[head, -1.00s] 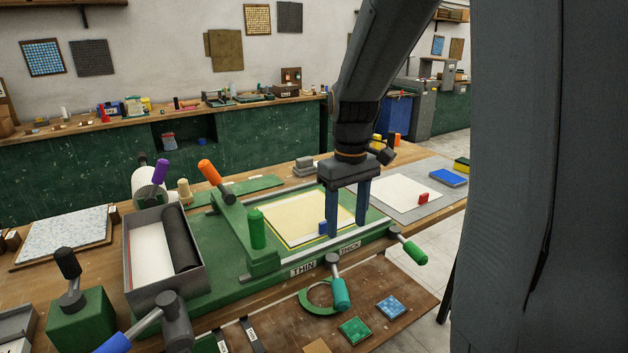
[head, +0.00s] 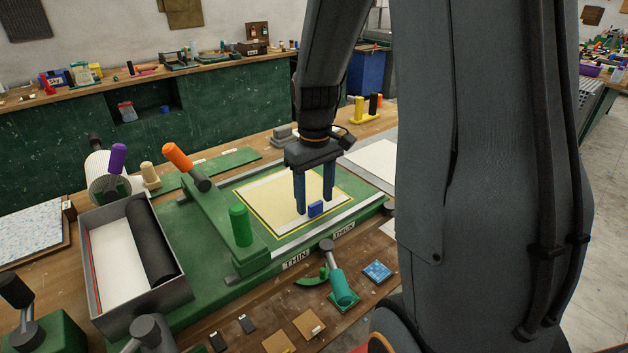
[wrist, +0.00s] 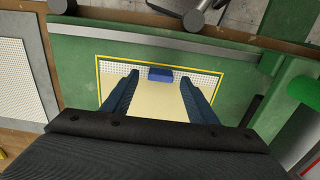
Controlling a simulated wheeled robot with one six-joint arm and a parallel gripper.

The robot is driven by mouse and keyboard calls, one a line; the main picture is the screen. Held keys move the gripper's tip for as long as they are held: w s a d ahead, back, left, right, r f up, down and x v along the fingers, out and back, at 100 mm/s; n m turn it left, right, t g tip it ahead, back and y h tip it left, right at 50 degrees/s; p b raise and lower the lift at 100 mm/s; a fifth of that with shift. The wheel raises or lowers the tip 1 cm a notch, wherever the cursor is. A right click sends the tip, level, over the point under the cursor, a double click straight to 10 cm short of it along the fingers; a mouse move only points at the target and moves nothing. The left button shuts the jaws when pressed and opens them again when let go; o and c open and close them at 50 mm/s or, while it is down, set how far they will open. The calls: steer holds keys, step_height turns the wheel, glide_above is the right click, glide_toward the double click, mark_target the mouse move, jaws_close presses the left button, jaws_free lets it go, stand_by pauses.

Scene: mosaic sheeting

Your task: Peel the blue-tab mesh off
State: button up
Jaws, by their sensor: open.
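The blue tab (head: 316,208) stands at the near edge of a pale cream mesh sheet (head: 275,200) on the green press bed. A yellow line frames the sheet. In the wrist view the blue tab (wrist: 160,74) lies ahead, between the lines of my two fingers, with a white dotted strip (wrist: 110,67) beside it. My gripper (head: 314,206) is open and points down over the sheet, its fingertips close to the tab. The wrist view also shows my gripper (wrist: 160,85) with nothing between its fingers. I cannot tell whether the fingertips touch the sheet.
A green bridge with an orange handle (head: 178,156) and a green handle (head: 240,225) crosses the bed left of the sheet. A teal-handled lever (head: 342,287) stands in front. A grey tray (head: 93,268) with a black roller sits at left. A white sheet (head: 372,162) lies behind right.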

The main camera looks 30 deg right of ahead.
steer(key=shift+f, duration=0.8)
steer(key=shift+c, duration=0.4)
steer(key=c, duration=1)
steer(key=shift+o, duration=1)
steer(key=shift+c, duration=1)
steer(key=shift+r, duration=0.1)
steer(key=shift+r+p, duration=0.15)
steer(key=shift+p, duration=0.15)
steer(key=shift+r+p, duration=3.55)
steer(key=shift+r, duration=0.75)
